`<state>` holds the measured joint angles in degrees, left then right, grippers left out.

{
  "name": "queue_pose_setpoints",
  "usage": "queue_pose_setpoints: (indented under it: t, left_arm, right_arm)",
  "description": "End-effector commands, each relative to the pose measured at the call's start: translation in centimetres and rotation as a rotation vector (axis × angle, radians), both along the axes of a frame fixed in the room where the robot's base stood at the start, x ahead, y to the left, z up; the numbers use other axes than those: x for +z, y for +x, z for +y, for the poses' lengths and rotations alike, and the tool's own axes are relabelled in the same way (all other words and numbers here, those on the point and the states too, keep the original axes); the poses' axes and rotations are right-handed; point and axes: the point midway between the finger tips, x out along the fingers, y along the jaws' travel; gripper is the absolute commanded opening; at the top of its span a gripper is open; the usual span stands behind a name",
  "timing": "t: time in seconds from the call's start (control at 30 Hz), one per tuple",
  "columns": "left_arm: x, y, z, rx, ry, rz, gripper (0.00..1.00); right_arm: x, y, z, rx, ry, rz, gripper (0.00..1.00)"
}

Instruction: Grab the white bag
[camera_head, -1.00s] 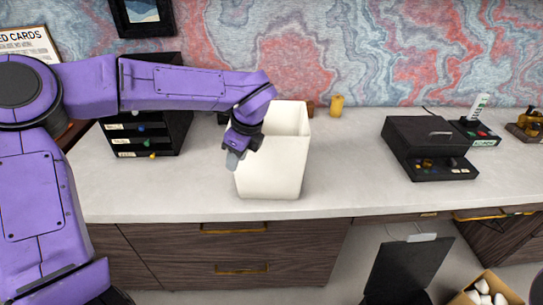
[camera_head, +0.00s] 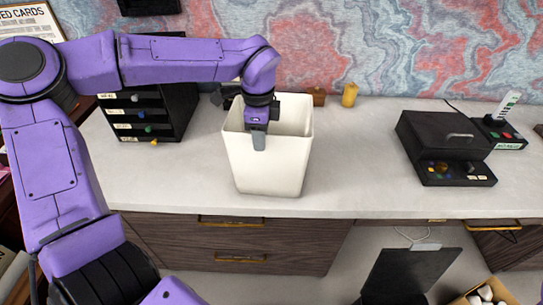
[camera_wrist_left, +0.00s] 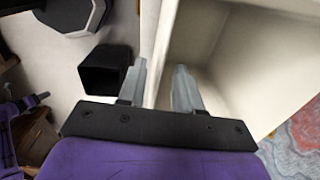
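The white bag (camera_head: 268,168) stands upright and open-topped on the pale desktop; it also shows in the left wrist view (camera_wrist_left: 240,70). My left gripper (camera_head: 259,138) points down at the bag's front rim. In the left wrist view the two fingers (camera_wrist_left: 158,85) are apart, with the bag's wall between them, one finger outside and one on the inner side. I cannot see the fingers pressing on the wall. My right gripper is not in view.
A black drawer unit (camera_head: 150,118) stands left of the bag. A yellow object (camera_head: 349,95) and a brown one (camera_head: 318,96) stand behind it. A black case (camera_head: 444,148) lies to the right, with clear desktop between. Wooden drawers (camera_head: 240,240) are below the front edge.

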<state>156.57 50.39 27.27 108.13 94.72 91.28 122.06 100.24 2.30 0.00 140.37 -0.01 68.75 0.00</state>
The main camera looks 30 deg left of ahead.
Motion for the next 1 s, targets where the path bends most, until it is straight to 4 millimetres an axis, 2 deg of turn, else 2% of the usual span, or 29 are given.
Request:
queue_pose_setpoints:
  t: [0.07, 0.2, 0.43, 0.47, 0.5, 0.57, 1.0]
  left_arm:
    - [-1.1, -0.3, 0.1, -0.002, -0.001, 0.006, 0.34]
    - [-3.3, -0.2, 0.2, 0.0, 0.0, 0.002, 0.34]
    - [-3.8, -0.2, 0.2, 0.001, 0.001, 0.0, 0.34]
    - [-3.8, -0.2, 0.2, 0.001, 0.001, 0.0, 0.31]
    - [-3.8, -0.2, 0.2, 0.001, 0.001, 0.0, 0.18]
    - [-3.8, -0.2, 0.2, 0.001, 0.001, 0.0, 0.0]
    - [-3.2, -0.1, 0.2, 0.001, 0.001, -0.003, 0.0]
  right_arm:
    - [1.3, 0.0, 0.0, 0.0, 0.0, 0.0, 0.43]
    - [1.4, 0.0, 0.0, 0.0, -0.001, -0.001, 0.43]
    - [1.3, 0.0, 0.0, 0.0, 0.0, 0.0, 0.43]
    - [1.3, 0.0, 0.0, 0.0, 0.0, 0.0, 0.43]
    - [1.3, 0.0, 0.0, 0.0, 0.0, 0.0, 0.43]
    - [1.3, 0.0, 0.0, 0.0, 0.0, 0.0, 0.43]
    - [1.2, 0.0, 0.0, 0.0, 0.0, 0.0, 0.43]
